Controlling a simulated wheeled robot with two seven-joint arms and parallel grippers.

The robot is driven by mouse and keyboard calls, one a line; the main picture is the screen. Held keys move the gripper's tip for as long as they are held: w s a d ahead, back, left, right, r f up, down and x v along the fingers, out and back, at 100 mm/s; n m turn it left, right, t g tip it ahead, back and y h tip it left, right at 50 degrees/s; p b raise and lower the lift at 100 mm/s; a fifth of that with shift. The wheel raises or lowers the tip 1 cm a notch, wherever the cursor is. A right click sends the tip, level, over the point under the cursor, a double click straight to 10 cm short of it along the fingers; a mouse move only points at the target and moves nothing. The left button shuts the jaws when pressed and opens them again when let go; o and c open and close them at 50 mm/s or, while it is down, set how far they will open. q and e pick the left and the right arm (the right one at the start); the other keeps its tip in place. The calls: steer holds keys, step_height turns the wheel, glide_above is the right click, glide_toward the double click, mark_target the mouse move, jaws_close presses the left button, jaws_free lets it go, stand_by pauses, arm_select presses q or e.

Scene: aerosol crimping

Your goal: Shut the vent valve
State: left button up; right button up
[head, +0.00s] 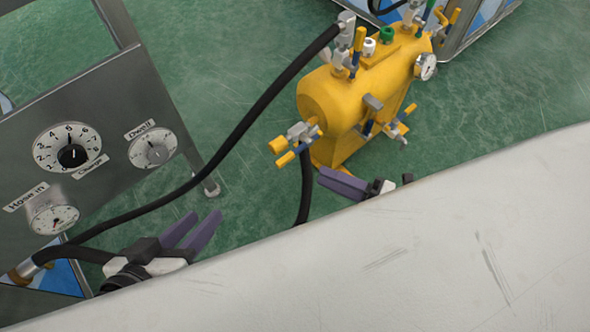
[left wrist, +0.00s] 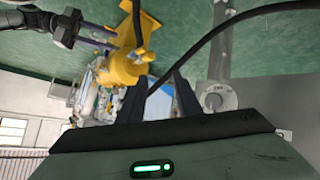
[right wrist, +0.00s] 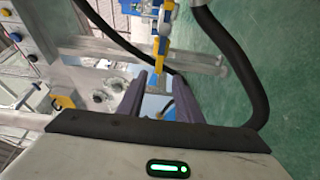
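A yellow tank (head: 350,95) stands on the green floor and carries several valves with yellow and blue handles. One valve with yellow handles (head: 292,145) is on its near left end, and another (head: 397,130) is low on its right side. I cannot tell which one is the vent valve. My left gripper (head: 205,215) is open and empty, left of and nearer than the tank; its parted fingers also show in the left wrist view (left wrist: 157,80). My right gripper (head: 321,175) is just in front of the tank, apart from it; the right wrist view (right wrist: 159,80) shows its fingers open and empty.
A grey panel (head: 105,110) with dials, labelled "Hose in", "Charge" and "Dwell", stands at the left. A black hose (head: 235,140) runs from it to the tank's top. A large pale surface (head: 400,260) fills the lower right. Green floor is clear right of the tank.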

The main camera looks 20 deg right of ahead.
mark_target(288, 161)
steer(key=b+x, duration=0.1)
steer(key=x, duration=0.9)
jaws_close()
